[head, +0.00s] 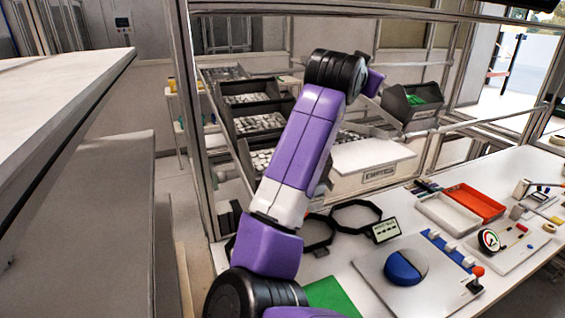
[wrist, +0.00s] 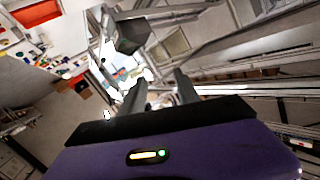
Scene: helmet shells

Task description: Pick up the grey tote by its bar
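A dark grey tote (head: 398,110) with green pieces inside sits on the rack, right of my raised arm in the head view. Its bar cannot be made out clearly. A dark grey box-like shape (wrist: 131,35) at the upper middle of the wrist view looks like the same tote, beyond my fingers and apart from them. My gripper (wrist: 160,90) shows two dark fingers spread apart with nothing between them. In the head view my arm hides the fingers; only a small purple part of the wrist shows left of the tote.
Dark bins (head: 250,103) with pale pieces stand on the rack behind my arm. A white labelled box (head: 372,178) is below the tote. Metal posts (head: 192,120) frame the rack. The worktable holds a red tray (head: 474,202), a white tray and a blue round part (head: 405,268).

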